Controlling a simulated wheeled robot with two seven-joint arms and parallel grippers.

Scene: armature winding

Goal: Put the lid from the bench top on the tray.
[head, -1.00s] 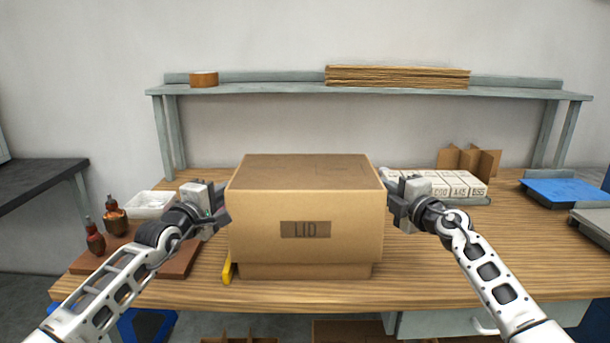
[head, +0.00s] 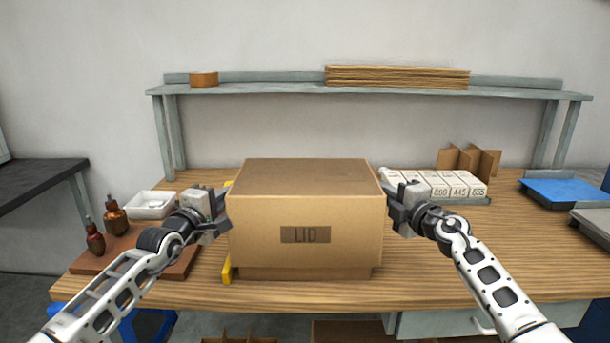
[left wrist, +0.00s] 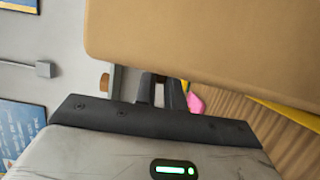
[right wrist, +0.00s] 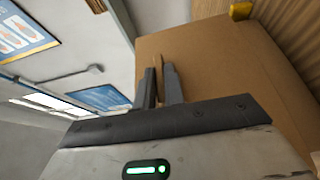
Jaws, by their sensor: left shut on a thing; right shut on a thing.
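The cardboard lid (head: 306,235), labelled LID, is level between my two grippers in the head view. Below it shows a narrow strip of the cardboard tray (head: 305,273) on the bench; the lid hides the rest. Whether the lid touches the tray I cannot tell. My left gripper (head: 222,204) is shut on the lid's left side, and my right gripper (head: 389,208) on its right side. The lid also fills much of the left wrist view (left wrist: 220,45) and the right wrist view (right wrist: 225,60), close beside the fingers.
A yellow piece (head: 227,269) lies by the tray's left side. Further left are a white dish (head: 150,205) and a brown board (head: 180,262) with copper-wound parts (head: 115,218). White boxes (head: 440,186) stand behind my right gripper. A shelf (head: 280,90) spans the back. The bench front is clear.

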